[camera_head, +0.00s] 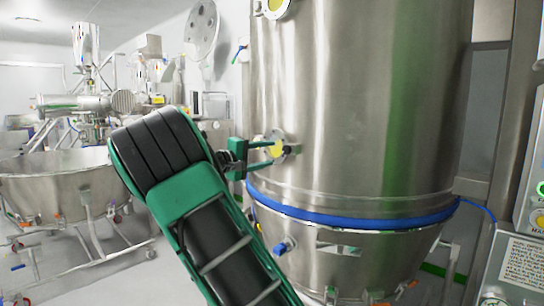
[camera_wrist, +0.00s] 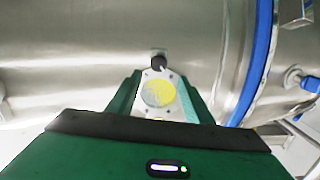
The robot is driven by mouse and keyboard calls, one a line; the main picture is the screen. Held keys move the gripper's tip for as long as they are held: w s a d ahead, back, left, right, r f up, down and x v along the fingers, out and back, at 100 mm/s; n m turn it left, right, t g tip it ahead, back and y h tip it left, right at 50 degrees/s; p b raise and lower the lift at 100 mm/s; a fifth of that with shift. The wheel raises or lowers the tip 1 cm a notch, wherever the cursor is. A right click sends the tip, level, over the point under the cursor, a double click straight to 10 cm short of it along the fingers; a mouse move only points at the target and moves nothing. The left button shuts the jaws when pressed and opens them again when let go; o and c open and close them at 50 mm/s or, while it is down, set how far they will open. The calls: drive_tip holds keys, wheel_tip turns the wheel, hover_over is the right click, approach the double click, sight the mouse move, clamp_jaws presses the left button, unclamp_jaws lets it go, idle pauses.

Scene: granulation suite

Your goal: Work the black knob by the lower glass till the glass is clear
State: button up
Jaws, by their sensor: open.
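The lower glass (camera_head: 277,149) is a small round window in a metal flange on the steel vessel, just above its blue band. In the wrist view the glass (camera_wrist: 158,93) is part bright yellow and part dull grey, with the grey towards the lower left. The black knob (camera_wrist: 158,62) sits at the flange's far edge in the wrist view; I cannot make it out surely in the head view. My gripper (camera_head: 268,152) is open and empty, its green fingers pointing at the flange. In the wrist view its fingers (camera_wrist: 160,80) lie on either side of the glass, short of the knob.
The steel vessel (camera_head: 350,110) fills the middle, with a blue band (camera_head: 340,217) around it. An upper glass (camera_head: 275,7) is at the top edge. A blue-handled fitting (camera_head: 285,246) sits below the band. A wheeled steel bowl (camera_head: 60,185) stands left; a control panel (camera_head: 525,265) is right.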

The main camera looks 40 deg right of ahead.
drive_tip(key=shift+a, duration=1.85)
drive_tip(key=s+d+f+m+g+y, duration=0.1)
drive_tip(key=s+d+f+m+y, duration=0.3)
drive_tip(key=s+f+y, duration=0.85)
drive_tip(key=s+a+f+y, duration=0.2)
drive_tip(key=s+a+f, duration=0.2)
drive_tip(key=s+a, duration=0.3)
drive_tip(key=s+a+f+y, duration=0.1)
drive_tip(key=s+a+f, duration=0.4)
drive_tip(key=s+a, duration=0.2)
drive_tip(key=s+a+f+m+y, duration=0.1)
drive_tip(key=s+a+f, duration=0.3)
drive_tip(key=s+a, duration=0.4)
drive_tip(key=s+y, duration=0.1)
drive_tip(key=s, duration=0.1)
drive_tip(key=shift+s+f+t+y, duration=0.3)
drive_tip(key=shift+s+f+y, duration=0.05)
drive_tip(key=shift+f, duration=0.05)
